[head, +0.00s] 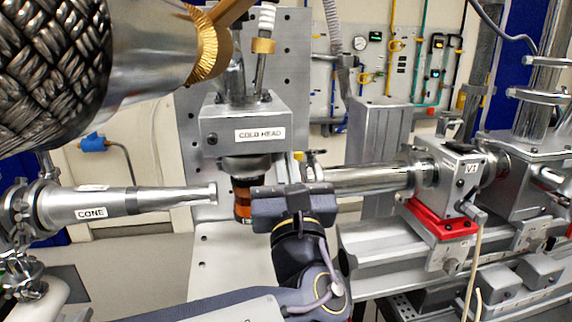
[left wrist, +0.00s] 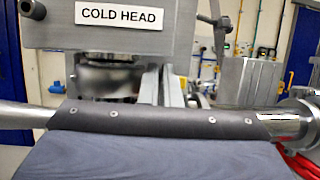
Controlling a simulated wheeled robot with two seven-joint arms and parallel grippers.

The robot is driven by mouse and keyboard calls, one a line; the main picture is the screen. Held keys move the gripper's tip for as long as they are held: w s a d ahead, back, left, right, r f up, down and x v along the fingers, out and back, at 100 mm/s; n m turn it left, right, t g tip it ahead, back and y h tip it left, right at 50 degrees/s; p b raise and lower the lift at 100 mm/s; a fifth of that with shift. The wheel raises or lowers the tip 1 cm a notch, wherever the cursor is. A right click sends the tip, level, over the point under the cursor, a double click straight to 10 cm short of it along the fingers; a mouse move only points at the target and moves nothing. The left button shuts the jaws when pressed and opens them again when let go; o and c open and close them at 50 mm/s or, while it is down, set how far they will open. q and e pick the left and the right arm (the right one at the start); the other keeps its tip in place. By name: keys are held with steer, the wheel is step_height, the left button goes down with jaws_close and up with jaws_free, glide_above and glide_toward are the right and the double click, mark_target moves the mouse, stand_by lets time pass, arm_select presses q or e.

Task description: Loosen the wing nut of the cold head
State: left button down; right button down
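The cold head (head: 250,128) is a grey block with a "COLD HEAD" label, and it hangs in the middle of the head view. It also fills the upper left of the left wrist view (left wrist: 175,42). A dark round collar (head: 246,166) sits under it, with an orange-brown cylinder (head: 242,198) below. I cannot clearly pick out the wing nut; small metal parts show just behind my gripper. My left gripper (head: 294,207) is just below and right of the cold head, its dark body facing me. My right gripper is not in view.
A tapered tube labelled "CONE" (head: 120,203) points in from the left. A steel beam pipe (head: 365,179) and valve "V1" (head: 453,180) on a red base (head: 440,220) stand at right. A large braided hose (head: 50,65) blocks the upper left of the head view.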

arm_select(q)
steer(key=m+h+p, duration=0.1)
steer(key=m, duration=0.2)
steer(key=shift+h+p, duration=0.3)
steer(key=c, duration=1.9)
jaws_free()
steer(key=shift+s+d, duration=0.1)
steer(key=b+v, duration=0.1)
steer(key=v, duration=0.6)
steer(key=shift+s+f, duration=0.2)
steer(key=shift+s, duration=0.05)
steer(key=shift+r, duration=0.1)
